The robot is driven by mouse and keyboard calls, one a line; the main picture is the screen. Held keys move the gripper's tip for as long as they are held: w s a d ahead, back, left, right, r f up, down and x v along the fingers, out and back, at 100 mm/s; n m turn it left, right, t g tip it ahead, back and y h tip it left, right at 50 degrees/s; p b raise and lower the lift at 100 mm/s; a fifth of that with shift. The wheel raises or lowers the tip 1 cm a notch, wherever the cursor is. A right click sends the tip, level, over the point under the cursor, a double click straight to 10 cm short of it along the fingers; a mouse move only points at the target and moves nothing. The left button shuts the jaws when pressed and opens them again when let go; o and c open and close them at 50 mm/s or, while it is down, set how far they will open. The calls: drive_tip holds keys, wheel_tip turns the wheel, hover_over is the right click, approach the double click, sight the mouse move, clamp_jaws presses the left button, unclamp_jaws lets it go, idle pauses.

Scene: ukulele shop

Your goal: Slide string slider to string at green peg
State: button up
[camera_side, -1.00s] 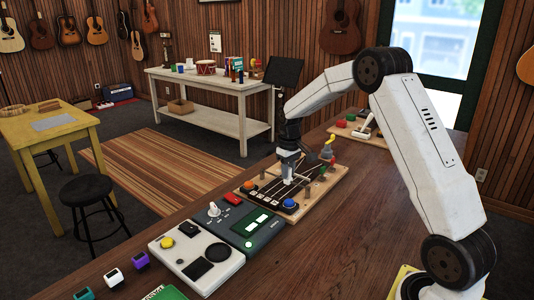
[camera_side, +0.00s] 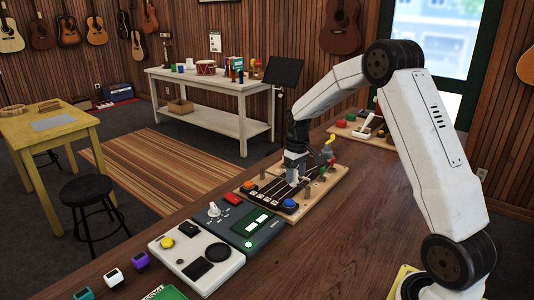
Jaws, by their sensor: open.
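The string board (camera_side: 318,203) is a wooden base on the bench, with a dark panel (camera_side: 262,196) carrying several light strings. An orange peg (camera_side: 249,186) is at its left end and a blue knob (camera_side: 290,204) at its front corner. I cannot clearly pick out the green peg; red and yellow parts (camera_side: 329,163) stand at the far right end. My gripper (camera_side: 293,182) points down over the strings near the middle of the board and is open. The string slider is too small or hidden at the gripper, and I cannot tell whether the fingers touch it.
A grey-and-white console (camera_side: 197,262) with knobs and buttons is in front of the board. A second wooden board (camera_side: 372,139) with coloured parts lies farther back. The bench top (camera_side: 330,250) to the right is clear.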

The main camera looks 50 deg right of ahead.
sight(296, 171)
drive_tip(key=shift+r, duration=0.1)
drive_tip(key=shift+r, duration=3.8)
drive_tip(key=s+a+f+t, duration=0.1)
drive_tip(key=s+a+f, duration=0.1)
drive_tip(key=s+a, duration=0.3)
drive_tip(key=s+a+f+n, duration=0.1)
drive_tip(key=s+a+f, duration=0.2)
drive_tip(key=a, duration=0.6)
drive_tip(key=s+a+f+t, duration=0.1)
drive_tip(key=s+a+f, duration=0.2)
drive_tip(key=s+a, duration=0.3)
drive_tip(key=shift+s+a+n+t, duration=0.3)
drive_tip(key=shift+a+n, duration=0.1)
drive_tip(key=shift+a, duration=0.35)
drive_tip(key=shift+s+a+f, duration=0.25)
drive_tip(key=shift+s, duration=0.25)
